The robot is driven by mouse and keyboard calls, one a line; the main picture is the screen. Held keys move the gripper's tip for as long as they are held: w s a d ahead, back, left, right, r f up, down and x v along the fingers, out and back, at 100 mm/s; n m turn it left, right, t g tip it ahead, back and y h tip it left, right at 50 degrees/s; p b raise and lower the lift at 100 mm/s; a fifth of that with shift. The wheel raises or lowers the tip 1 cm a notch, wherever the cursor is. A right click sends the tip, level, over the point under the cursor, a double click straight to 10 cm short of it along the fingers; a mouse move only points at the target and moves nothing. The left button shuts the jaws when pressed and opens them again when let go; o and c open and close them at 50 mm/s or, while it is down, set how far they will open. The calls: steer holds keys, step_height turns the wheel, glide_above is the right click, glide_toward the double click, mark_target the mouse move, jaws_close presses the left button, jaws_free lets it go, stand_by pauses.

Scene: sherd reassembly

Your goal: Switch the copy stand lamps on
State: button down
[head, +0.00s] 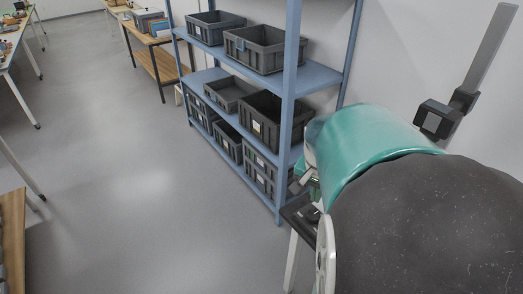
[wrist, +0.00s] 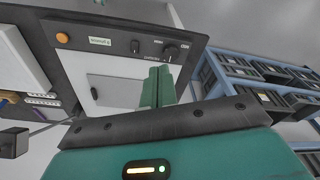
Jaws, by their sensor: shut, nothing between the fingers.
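In the head view, a grey upright column (head: 490,45) with a dark box-shaped head (head: 437,120) stands behind my arm. Lit lamps are not visible.
A blue shelf rack (head: 290,75) with several grey crates (head: 267,48) stands left of my arm. It also shows at right in the wrist view (wrist: 225,58). A wooden table (head: 165,62) stands farther back. The grey floor (head: 120,190) at left is clear.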

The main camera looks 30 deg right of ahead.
steer(key=s+d+f+m+y, duration=0.1)
steer(key=s+d+f+m, duration=0.3)
steer(key=d, duration=0.4)
steer(key=shift+s+f+m+g, duration=0.3)
steer(key=shift+f+m, duration=0.1)
steer(key=shift+f, duration=0.45)
steer(key=shift+f, duration=0.1)
step_height(320, 180, down, 14)
steer(key=shift+r, duration=0.1)
steer(key=shift+a, duration=0.1)
